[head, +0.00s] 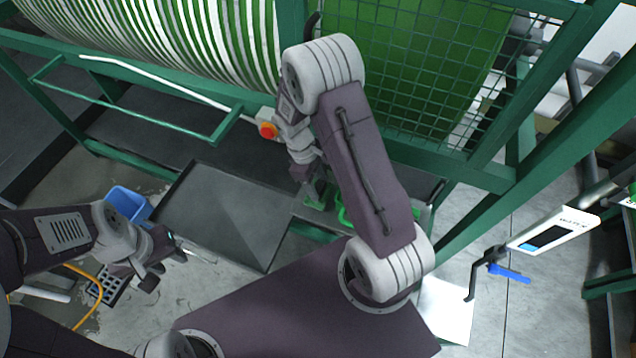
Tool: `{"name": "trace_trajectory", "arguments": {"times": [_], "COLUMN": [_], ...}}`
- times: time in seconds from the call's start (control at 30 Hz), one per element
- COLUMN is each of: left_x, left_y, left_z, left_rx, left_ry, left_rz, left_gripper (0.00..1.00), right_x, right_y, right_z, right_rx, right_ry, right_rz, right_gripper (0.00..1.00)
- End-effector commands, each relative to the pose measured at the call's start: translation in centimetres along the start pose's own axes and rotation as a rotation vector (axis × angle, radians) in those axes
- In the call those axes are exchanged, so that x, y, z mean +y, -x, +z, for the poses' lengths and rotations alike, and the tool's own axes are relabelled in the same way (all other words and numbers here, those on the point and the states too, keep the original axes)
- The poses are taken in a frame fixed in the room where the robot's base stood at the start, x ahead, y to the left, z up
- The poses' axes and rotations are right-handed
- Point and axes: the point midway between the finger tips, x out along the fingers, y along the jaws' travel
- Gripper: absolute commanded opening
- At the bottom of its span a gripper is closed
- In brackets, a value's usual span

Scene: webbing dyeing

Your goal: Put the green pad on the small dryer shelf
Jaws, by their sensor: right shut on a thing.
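My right gripper (311,189) reaches down in front of the green machine frame, below the red button. It is shut on a small green piece, which looks like the green pad (318,201); the wrist and fingers cover part of it. The pad is at a narrow grey shelf (284,203); whether it rests on it or hangs just above I cannot tell. I cannot be sure this is the small dryer shelf. My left gripper (162,264) is at the lower left, away from the pad; its fingers look apart and empty.
More bright green pieces (343,217) show beside my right arm, partly hidden. A dark flat tray (220,217) lies left of the shelf. A blue bin (128,204) and black crate (103,286) are near my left arm. A red button (267,130) sits above. Green rails surround the machine.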

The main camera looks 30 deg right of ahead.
Motion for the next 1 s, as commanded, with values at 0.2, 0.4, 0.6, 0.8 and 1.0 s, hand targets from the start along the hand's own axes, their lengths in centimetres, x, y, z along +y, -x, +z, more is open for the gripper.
{"name": "trace_trajectory", "arguments": {"times": [0.2, 0.4, 0.6, 0.8, 1.0], "left_x": [0.0, 0.0, 0.0, 0.0, 0.0], "left_y": [0.0, -0.2, -0.1, 0.2, -0.3], "left_z": [0.0, 0.0, 0.0, 0.0, 0.0], "left_rx": [0.0, 0.0, 0.0, 0.0, 0.0], "left_ry": [0.0, 0.0, 0.0, 0.0, 0.0], "left_rz": [0.0, 0.0, 0.0, 0.0, 0.0], "left_gripper": [0.36, 0.36, 0.36, 0.36, 0.36], "right_x": [0.0, 0.0, 0.0, 0.0, 0.1], "right_y": [-0.2, -0.5, -0.5, 0.0, 4.1], "right_z": [-0.1, -0.2, -0.2, 0.0, -0.2], "right_rx": [0.001, 0.001, 0.001, 0.001, 0.007], "right_ry": [0.0, 0.0, 0.0, 0.0, -0.001], "right_rz": [0.001, 0.001, 0.001, 0.001, 0.006], "right_gripper": [0.16, 0.62, 0.76, 0.76, 0.76]}}
